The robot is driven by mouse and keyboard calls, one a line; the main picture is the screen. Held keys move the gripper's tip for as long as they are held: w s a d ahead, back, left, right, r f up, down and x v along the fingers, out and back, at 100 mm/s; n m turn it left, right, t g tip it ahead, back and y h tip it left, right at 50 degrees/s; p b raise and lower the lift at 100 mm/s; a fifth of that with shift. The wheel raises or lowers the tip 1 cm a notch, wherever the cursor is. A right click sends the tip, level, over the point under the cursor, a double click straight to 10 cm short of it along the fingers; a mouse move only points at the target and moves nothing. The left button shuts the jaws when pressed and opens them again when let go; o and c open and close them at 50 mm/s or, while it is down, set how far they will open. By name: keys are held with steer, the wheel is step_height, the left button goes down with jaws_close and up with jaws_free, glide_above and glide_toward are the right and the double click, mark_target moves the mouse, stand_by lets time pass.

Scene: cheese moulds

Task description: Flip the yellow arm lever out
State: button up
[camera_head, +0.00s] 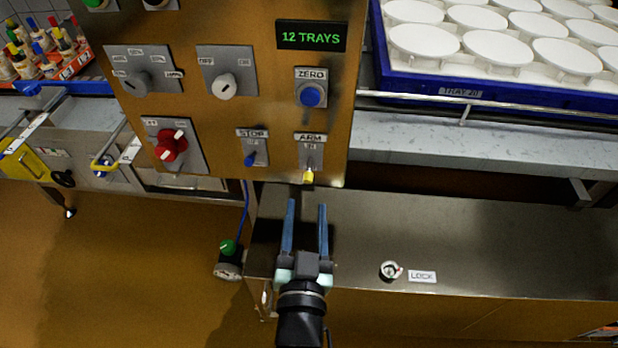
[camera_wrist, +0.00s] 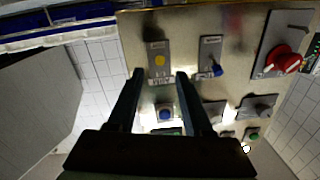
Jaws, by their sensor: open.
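The yellow arm lever (camera_head: 308,177) hangs at the lower end of the grey ARM plate (camera_head: 311,153), near the bottom edge of the brown control panel. In the wrist view, which shows the panel upside down, the yellow lever tip (camera_wrist: 160,60) faces the camera. My gripper (camera_head: 306,206) is open and empty, its two blue fingers parallel. In the head view the fingertips appear just below the lever, apart from it. In the wrist view my gripper (camera_wrist: 160,75) has the lever nearly centred between and beyond its fingertips. The gap in depth is hard to judge.
The blue STOP lever (camera_head: 250,159) sits close on the left, and the blue ZERO button (camera_head: 310,95) is above. A red rotary switch (camera_head: 171,145) is farther left. A steel box with a LOCK knob (camera_head: 390,270) lies below. A blue tray (camera_head: 440,88) of white moulds stands at right.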

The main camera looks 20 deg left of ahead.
mark_target(308, 185)
steer(key=x, duration=0.8)
steer(key=shift+b, duration=0.35)
jaws_close()
